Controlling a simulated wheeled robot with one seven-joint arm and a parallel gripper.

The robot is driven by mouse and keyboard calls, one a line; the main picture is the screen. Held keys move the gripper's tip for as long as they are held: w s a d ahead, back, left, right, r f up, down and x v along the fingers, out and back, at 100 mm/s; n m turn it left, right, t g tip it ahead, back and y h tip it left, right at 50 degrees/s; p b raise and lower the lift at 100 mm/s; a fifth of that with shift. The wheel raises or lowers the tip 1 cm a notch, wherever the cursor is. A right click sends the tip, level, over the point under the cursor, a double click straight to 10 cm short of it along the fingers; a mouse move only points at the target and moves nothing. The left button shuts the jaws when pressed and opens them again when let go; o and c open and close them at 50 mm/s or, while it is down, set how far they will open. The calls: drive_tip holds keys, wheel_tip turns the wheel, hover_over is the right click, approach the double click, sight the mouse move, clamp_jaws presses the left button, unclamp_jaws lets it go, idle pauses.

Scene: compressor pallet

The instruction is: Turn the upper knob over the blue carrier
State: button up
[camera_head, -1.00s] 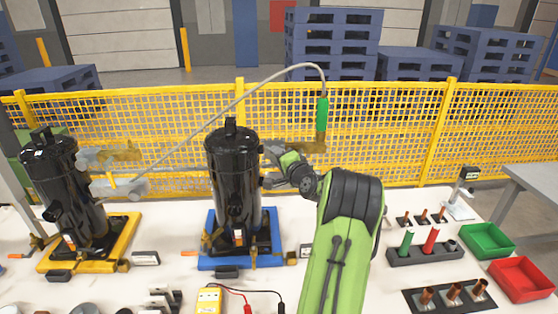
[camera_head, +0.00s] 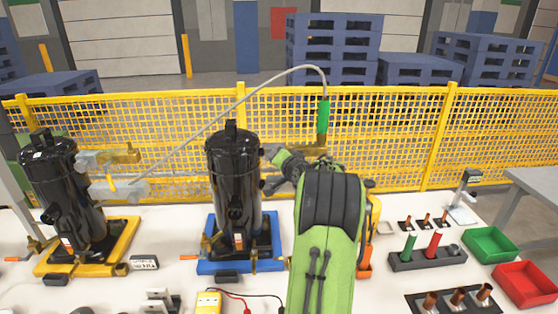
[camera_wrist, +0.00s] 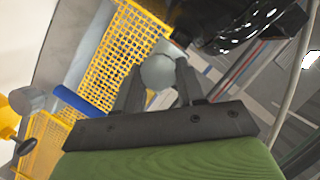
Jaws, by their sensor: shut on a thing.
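The blue carrier (camera_head: 215,267) holds an upright black compressor (camera_head: 232,185) in the middle of the table. My gripper (camera_wrist: 158,84) is shut on a round grey knob (camera_wrist: 158,70), with one dark finger on each side of it. In the head view my gripper is at the compressor's upper right side, mostly hidden behind my green and black arm. In the wrist view a second grey knob (camera_wrist: 26,100) on a yellow part sits apart at the left. The dark compressor body (camera_wrist: 225,22) shows at the upper right there.
A second black compressor (camera_head: 65,185) stands on a yellow carrier (camera_head: 118,235) at the left. A grey hose (camera_head: 240,97) with a green handle (camera_head: 323,117) arches behind. A yellow mesh fence (camera_head: 400,130) runs behind the table. Green (camera_head: 487,255) and red (camera_head: 528,297) bins lie right.

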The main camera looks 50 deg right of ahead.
drive_tip(key=shift+f, duration=0.35)
drive_tip(key=o, duration=0.7)
drive_tip(key=shift+a, duration=0.1)
drive_tip(key=o, duration=0.3)
drive_tip(key=shift+r, duration=0.2)
drive_tip(key=shift+o, duration=0.2)
drive_tip(key=v, duration=1.5)
drive_tip(key=shift+s+a+r+b, duration=0.15)
drive_tip(key=shift+s+r+b, duration=0.1)
drive_tip(key=shift+b, duration=0.15)
